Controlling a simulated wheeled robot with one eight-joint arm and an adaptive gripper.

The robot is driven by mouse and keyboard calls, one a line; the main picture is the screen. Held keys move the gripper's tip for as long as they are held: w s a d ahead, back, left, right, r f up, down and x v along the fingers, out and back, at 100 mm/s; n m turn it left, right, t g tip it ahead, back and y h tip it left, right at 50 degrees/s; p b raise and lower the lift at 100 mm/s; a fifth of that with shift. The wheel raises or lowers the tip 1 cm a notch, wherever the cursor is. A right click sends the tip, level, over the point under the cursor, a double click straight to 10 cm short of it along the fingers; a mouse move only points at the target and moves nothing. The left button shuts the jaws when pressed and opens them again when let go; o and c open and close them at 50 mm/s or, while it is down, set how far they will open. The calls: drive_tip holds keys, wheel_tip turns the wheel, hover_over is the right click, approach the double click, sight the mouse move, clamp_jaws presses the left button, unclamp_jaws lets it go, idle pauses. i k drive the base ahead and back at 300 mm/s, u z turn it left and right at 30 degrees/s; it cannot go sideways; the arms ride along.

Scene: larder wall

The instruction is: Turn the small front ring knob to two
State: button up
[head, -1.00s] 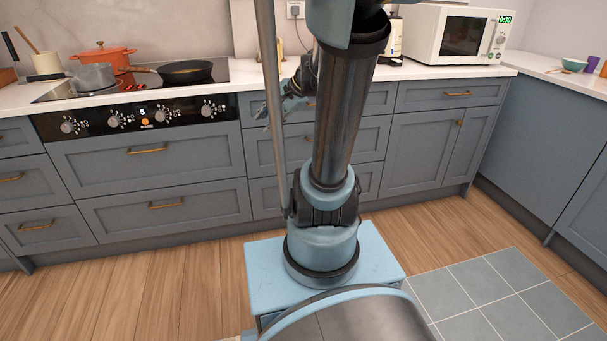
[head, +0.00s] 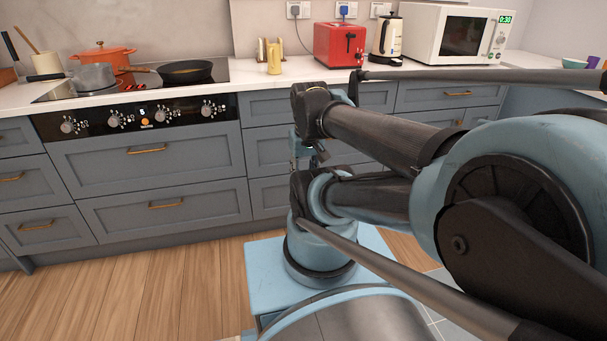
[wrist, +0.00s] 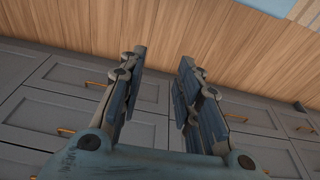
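The hob (head: 130,85) has a black control panel (head: 137,117) on its front with several round silver knobs in a row: far left (head: 68,126), middle left (head: 114,120), middle right (head: 160,114) and far right (head: 208,108). Their markings are too small to read, so I cannot tell which one is for the small front ring. My gripper (wrist: 158,82) is open and empty in the wrist view, facing drawers and floor. In the head view it is mostly hidden by my arm, right of the panel and lower than it, apart from all knobs.
A grey saucepan (head: 92,77), an orange pot (head: 102,55) and a black frying pan (head: 185,71) stand on the hob. A red toaster (head: 339,44), a kettle (head: 386,40) and a microwave (head: 458,35) stand on the counter. The floor before the left drawers is clear.

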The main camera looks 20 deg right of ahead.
sight(161, 116)
drive_tip(key=z, duration=1.4)
drive_tip(key=k, duration=0.95)
drive_tip(key=u, duration=1)
drive_tip(key=i, duration=0.5)
drive_tip(key=z, duration=0.05)
